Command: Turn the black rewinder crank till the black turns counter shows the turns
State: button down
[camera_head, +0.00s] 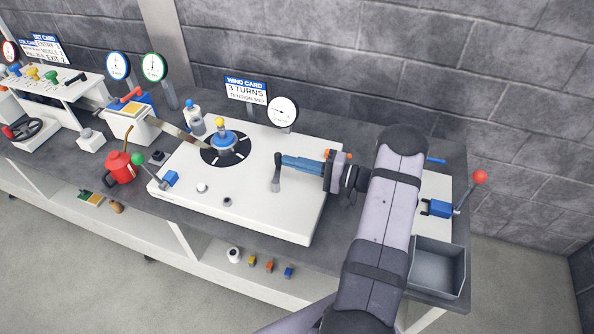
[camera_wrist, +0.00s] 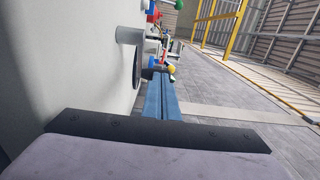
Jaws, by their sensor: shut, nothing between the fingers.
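In the wrist view the shut fingers (camera_wrist: 162,98) point away along the deck. The turns counter seems to be the black-rimmed white dial (camera_head: 283,112) behind the deck; its needle is too small to read.
A wind card (camera_head: 246,91) reads 3 TURNS. A red can (camera_head: 119,168) and a green-knobbed lever (camera_head: 139,158) are further left. A grey bin (camera_head: 437,268) and red-knobbed lever (camera_head: 480,178) lie right of my arm.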

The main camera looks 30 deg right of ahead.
jog(key=shift+w+a+f+n+g+y+b, duration=0.1)
jog(key=shift+w+n+g+y+b, duration=0.15)
jog(key=shift+n+g+y, duration=0.2)
jog(key=shift+w+a+f+n+g+y+b, duration=0.1)
jog(key=shift+w+n+g+y+b, duration=0.1)
jog(key=shift+n+g+y, duration=0.25)
jog(key=shift+w+a+r+b, duration=0.1)
jog(key=shift+w+a+b, duration=0.1)
jog(key=shift+w+a, duration=0.3)
jog(key=shift+w+a+r+b, duration=0.15)
jog(key=shift+w+a, duration=0.15)
jog(key=shift+w, duration=0.3)
jog(key=shift+x, duration=1.1)
jog(key=shift+w+a+f, duration=0.1)
jog(key=shift+a+f, duration=0.05)
jog(key=shift+a, duration=0.75)
jog(key=shift+d, duration=0.1)
